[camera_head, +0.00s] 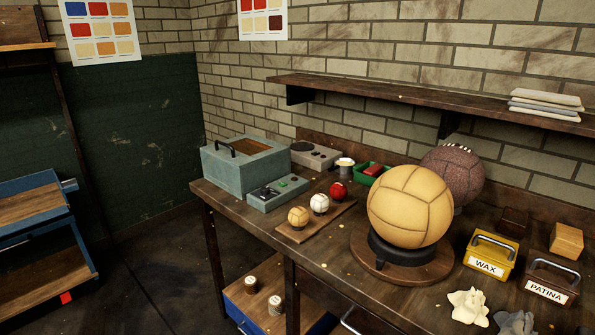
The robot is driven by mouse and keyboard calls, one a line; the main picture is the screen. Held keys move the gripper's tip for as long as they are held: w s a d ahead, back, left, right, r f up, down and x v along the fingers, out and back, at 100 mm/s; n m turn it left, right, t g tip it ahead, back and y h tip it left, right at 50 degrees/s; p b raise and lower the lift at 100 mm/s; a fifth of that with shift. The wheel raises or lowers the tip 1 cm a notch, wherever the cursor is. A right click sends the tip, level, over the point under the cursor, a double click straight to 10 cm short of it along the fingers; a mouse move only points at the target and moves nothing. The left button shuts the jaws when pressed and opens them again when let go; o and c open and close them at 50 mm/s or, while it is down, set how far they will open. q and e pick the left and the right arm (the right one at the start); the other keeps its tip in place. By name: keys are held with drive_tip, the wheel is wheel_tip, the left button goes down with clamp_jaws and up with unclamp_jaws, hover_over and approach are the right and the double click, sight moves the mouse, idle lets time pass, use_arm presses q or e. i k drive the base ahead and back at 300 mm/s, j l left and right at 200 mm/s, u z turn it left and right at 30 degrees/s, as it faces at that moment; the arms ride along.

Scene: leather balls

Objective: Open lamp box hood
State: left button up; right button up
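A grey-green metal box (235,170), which looks like the lamp box, stands at the far left end of the wooden workbench. Its top has a brown panel or opening (250,146) framed by a grey-green rim. A black bar handle (224,148) sits at its upper left side. I cannot tell from this view whether the hood is a separate lid or how far it is raised. A low grey-green control unit (277,192) with a small green button sits right in front of the box. Neither of my grippers shows in this view.
On the workbench (330,245) are a tan ball (408,206) on a round stand, a dark brown ball (452,175), a board with three small balls (320,204), a yellow WAX box (490,256) and a PATINA box (552,282). A shelf (430,98) overhangs the back. Floor is open at left.

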sight(243, 162)
drive_tip(key=i+j+z, duration=0.15)
drive_tip(key=j, duration=0.6)
drive_tip(key=i+j+z, duration=0.1)
drive_tip(key=i+j, duration=0.15)
drive_tip(key=j, duration=0.5)
drive_tip(key=i+j+z, duration=0.15)
drive_tip(key=j, duration=0.6)
drive_tip(key=i+j+z, duration=0.15)
drive_tip(key=j, duration=0.6)
drive_tip(key=j+z, duration=0.1)
drive_tip(key=j, duration=0.7)
